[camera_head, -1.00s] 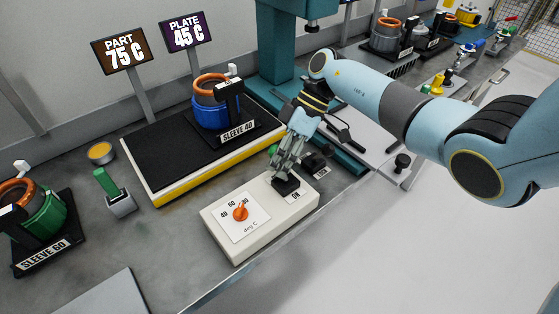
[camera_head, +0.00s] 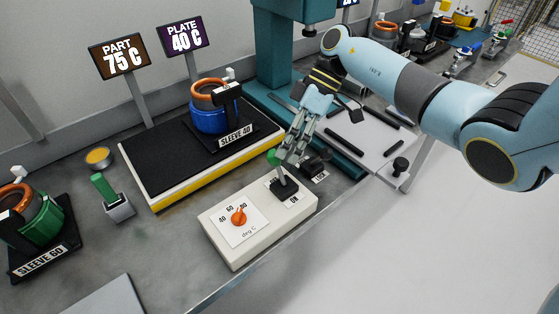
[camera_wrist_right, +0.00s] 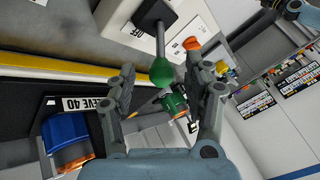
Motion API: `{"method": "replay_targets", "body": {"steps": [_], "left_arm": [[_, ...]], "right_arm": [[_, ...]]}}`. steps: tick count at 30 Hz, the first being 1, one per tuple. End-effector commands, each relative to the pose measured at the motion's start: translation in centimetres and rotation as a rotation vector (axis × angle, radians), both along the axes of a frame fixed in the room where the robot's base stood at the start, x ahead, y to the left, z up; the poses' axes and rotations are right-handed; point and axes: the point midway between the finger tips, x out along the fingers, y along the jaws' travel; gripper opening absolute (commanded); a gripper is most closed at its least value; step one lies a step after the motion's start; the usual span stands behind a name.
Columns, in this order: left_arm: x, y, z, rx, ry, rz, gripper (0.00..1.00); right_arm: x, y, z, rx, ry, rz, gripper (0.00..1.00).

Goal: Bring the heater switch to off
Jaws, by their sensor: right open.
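The heater switch is a lever with a green knob (camera_head: 273,157) on a black base (camera_head: 284,187), on the right end of a cream control box (camera_head: 256,234). In the right wrist view the green knob (camera_wrist_right: 162,72) shows large, on a grey stem. My right gripper (camera_head: 288,157) is open beside the upper part of the lever. In the wrist view its two fingers (camera_wrist_right: 163,90) stand apart on either side of the knob in the picture; no contact is visible. The small label (camera_head: 292,200) by the switch is hard to read. My left gripper is not in view.
An orange dial (camera_head: 238,216) marks the box's left part. The heating plate (camera_head: 160,166) behind carries a blue part with a SLEEVE 40 label (camera_head: 236,140). Signs read PART 75 C (camera_head: 120,57) and PLATE 40 C (camera_head: 184,37). A teal column (camera_head: 281,45) stands behind.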

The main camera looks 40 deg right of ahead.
Motion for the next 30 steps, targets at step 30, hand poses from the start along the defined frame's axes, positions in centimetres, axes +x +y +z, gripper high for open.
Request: {"method": "replay_targets", "body": {"steps": [30], "left_arm": [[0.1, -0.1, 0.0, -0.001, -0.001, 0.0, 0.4]], "right_arm": [[0.4, -3.9, 5.2, 0.0, 0.0, 0.0, 0.52]]}}
